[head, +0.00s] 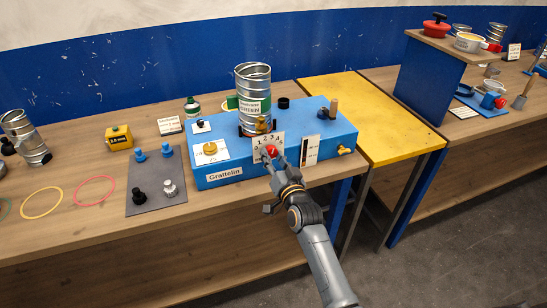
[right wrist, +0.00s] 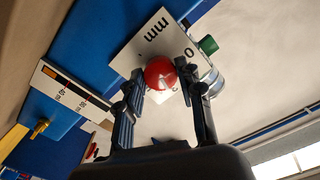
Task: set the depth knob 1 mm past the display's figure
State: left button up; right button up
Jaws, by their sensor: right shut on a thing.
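The red depth knob (head: 270,151) sits on a white dial plate (head: 259,141) with black figures on the front of the blue machine (head: 225,178). My right gripper (head: 272,156) has its fingers on the knob. In the right wrist view the red knob (right wrist: 161,73) is between the two fingers of the gripper (right wrist: 166,92), and "mm" and a 0 show on the plate (right wrist: 150,38). The knob's pointer is hidden or too small to read. The yellow display box (head: 119,137) stands at the left; its figure in mm is too small to read surely. My left gripper is not in view.
A white scale plate (head: 310,150) and a yellow tap (head: 344,150) are right of the dial. A grey mat (head: 150,200) with several knobs lies left. A yellow table (head: 372,110) stands right.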

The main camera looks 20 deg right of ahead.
jog(key=shift+f, duration=0.1)
jog(key=o, duration=1.2)
jog(key=shift+s, duration=0.15)
jog(key=s, duration=1.1)
jog(key=shift+s+d, duration=0.2)
jog(key=shift+s, duration=0.2)
jog(key=s+a+f+n+g, duration=0.1)
jog(key=s+f+g, duration=0.25)
jog(key=f, duration=0.85)
jog(key=s+a+f+n+g, duration=0.15)
jog(key=s+f, duration=0.35)
jog(key=f, duration=0.6)
jog(key=s+f+n+g, duration=0.1)
jog(key=s+f+g, duration=0.25)
jog(key=f, duration=0.85)
jog(key=s+d+f+n+g, duration=0.1)
jog(key=s+d+f+g, duration=0.1)
jog(key=s+f, duration=0.5)
jog(key=s+d+f+n+g+b, duration=0.1)
jog(key=s+f, duration=0.5)
jog(key=s, duration=1)
jog(key=s+d+f+n+g, duration=0.1)
jog(key=s+f+g, duration=0.4)
jog(key=s, duration=0.7)
jog(key=shift+s+d+f+n+g+h, duration=0.1)
jog(key=shift+d+f+n+g+h, duration=0.1)
jog(key=shift+d+f, duration=0.35)
jog(key=shift+s+d+f+n+g+h, duration=0.15)
jog(key=shift+d+f, duration=0.2)
jog(key=shift+f, duration=0.4)
